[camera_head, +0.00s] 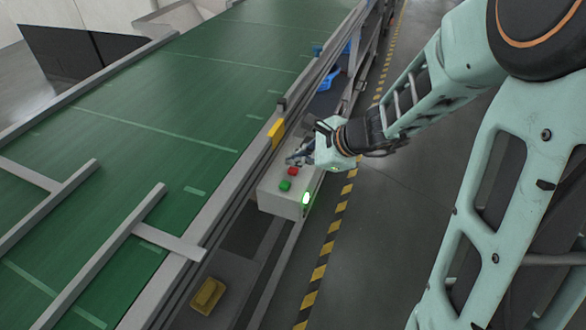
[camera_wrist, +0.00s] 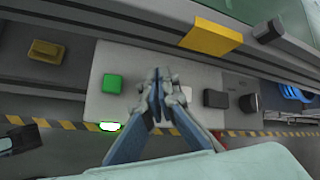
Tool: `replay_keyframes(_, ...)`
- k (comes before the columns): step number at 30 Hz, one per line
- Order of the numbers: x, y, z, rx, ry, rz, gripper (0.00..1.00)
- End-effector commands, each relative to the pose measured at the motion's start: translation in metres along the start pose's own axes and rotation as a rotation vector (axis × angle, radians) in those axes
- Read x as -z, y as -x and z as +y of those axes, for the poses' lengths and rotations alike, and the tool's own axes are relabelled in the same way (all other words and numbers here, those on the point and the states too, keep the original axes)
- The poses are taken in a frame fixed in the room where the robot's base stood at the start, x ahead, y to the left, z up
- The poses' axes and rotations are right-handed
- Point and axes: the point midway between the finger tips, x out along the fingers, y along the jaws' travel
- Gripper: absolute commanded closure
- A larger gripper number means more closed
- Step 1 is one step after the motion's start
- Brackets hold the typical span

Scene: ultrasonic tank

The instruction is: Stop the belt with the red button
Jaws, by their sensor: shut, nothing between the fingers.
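The red button (camera_head: 293,171) is on top of a grey control box (camera_head: 272,199) at the belt's side rail, just behind the green button (camera_head: 285,185). My gripper (camera_head: 297,158) is above the box, close to the red button; I cannot tell whether it touches. In the wrist view, my shut fingers (camera_wrist: 160,98) point down at the box (camera_wrist: 98,101), to the right of the green button (camera_wrist: 113,84). The red button is hidden there behind the fingers. The green conveyor belt (camera_head: 150,110) runs alongside. A green lamp (camera_head: 306,198) glows on the box's front.
A yellow block (camera_head: 276,131) is on the rail beyond the box, and a yellow pedal-like part (camera_head: 208,296) is low in front. Dark knobs (camera_wrist: 216,98) are right of my fingers. Blue items (camera_head: 330,77) lie farther back. Floor right of the striped line (camera_head: 341,207) is clear.

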Motion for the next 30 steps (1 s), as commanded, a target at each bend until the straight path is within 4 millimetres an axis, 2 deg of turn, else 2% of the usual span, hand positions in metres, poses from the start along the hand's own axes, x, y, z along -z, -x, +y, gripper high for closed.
replay_keyframes(30, 0.0051, -0.0071, 0.0051, 0.000, 0.000, 0.000, 1.00)
